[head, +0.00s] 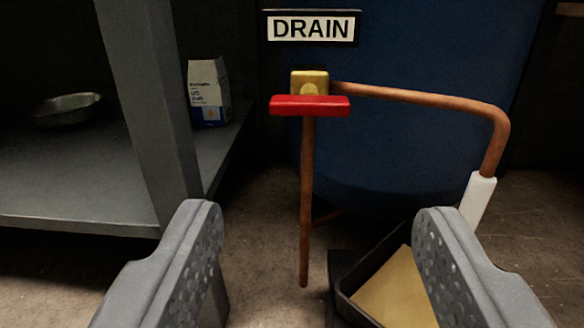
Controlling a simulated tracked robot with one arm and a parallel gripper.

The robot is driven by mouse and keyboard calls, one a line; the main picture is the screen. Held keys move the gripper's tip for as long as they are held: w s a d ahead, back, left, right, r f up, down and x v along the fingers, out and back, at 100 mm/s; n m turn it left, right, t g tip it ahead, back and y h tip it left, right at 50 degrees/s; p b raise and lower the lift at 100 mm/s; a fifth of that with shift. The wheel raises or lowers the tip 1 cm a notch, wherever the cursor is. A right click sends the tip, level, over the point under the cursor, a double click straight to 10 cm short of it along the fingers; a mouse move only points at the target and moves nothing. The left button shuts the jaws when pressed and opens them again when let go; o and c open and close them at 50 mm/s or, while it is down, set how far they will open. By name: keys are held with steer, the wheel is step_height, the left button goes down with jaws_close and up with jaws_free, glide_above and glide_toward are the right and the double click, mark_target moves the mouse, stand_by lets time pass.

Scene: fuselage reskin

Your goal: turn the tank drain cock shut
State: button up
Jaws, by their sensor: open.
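The drain cock is a brass body (309,80) with a red bar handle (310,106) lying level across its front. It sits in front of the blue tank (430,60), under a white DRAIN sign (311,28). A copper pipe (305,200) drops straight down from behind the handle. Another copper pipe (420,97) runs right from the body, then bends down. My gripper (318,225) is open and empty, its two grey fingers low in the picture, left and right of the down pipe. The handle is above and beyond the fingertips, touched by neither.
A grey shelf (80,190) with an upright post (150,100) stands at the left, holding a metal bowl (68,109) and a carton (208,92). A white sleeve (478,200) ends the bent pipe. A black tray (345,285) lies on the floor, partly hidden by the right finger.

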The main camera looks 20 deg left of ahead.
mark_target(310, 112)
steer(key=b+x, duration=0.1)
steer(key=x, duration=1.2)
steer(key=shift+w+a, duration=0.25)
steer(key=c, duration=0.7)
